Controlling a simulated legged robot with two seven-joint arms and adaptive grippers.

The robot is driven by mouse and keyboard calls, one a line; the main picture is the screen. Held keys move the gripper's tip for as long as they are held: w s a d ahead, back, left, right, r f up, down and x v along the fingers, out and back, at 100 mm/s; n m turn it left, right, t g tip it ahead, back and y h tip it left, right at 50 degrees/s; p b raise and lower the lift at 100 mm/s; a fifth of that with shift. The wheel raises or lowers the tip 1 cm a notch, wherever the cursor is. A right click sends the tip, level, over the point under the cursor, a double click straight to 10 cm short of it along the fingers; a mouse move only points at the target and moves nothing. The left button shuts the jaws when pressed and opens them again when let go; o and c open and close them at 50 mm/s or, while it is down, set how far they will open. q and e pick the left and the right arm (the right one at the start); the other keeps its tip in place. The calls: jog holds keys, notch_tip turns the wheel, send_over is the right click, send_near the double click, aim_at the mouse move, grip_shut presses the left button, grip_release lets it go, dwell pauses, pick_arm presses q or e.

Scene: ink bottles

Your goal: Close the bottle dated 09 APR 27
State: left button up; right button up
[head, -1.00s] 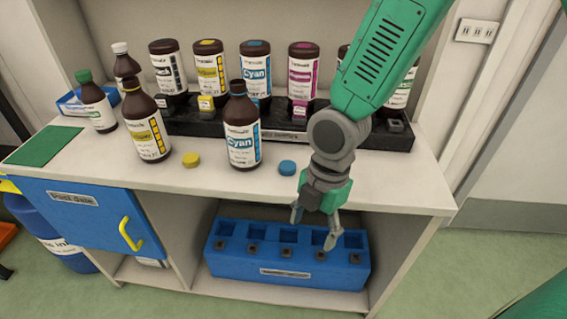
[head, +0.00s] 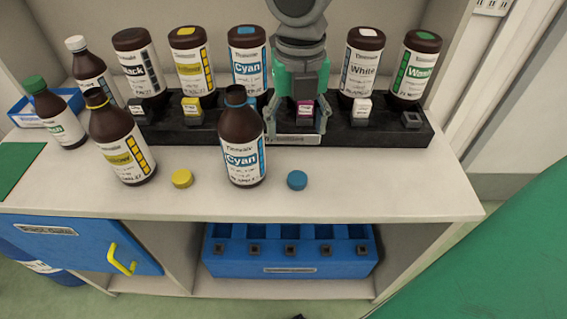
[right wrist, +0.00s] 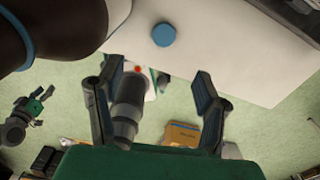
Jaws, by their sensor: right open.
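Two brown bottles without caps stand at the front of the counter: a yellow-label bottle (head: 122,150) and a Cyan bottle (head: 242,150). Their small date prints are too blurred to read surely. A yellow cap (head: 182,179) lies between them. A blue cap (head: 297,180) lies right of the Cyan bottle. My right gripper (head: 297,118) is open and empty, pointing down behind the blue cap, right of the Cyan bottle. In the right wrist view the blue cap (right wrist: 164,35) lies beyond the open fingers (right wrist: 155,88). A small green-grey shape there looks like my left gripper (right wrist: 35,105).
A black stand (head: 385,135) holds a row of capped bottles behind; my right arm hides one. White-capped (head: 90,75) and green-capped (head: 52,115) bottles stand at left, near a blue tray (head: 20,118). The counter's front right is clear. A blue rack (head: 290,262) sits below.

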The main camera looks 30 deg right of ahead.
jog(key=b, duration=0.3)
send_over(296, 177)
jog(key=f, duration=0.8)
jog(key=shift+a+f, duration=0.1)
jog(key=shift+a, duration=0.1)
jog(key=shift+d+f, duration=0.1)
jog(key=shift+f, duration=0.15)
jog(key=shift+d, duration=0.15)
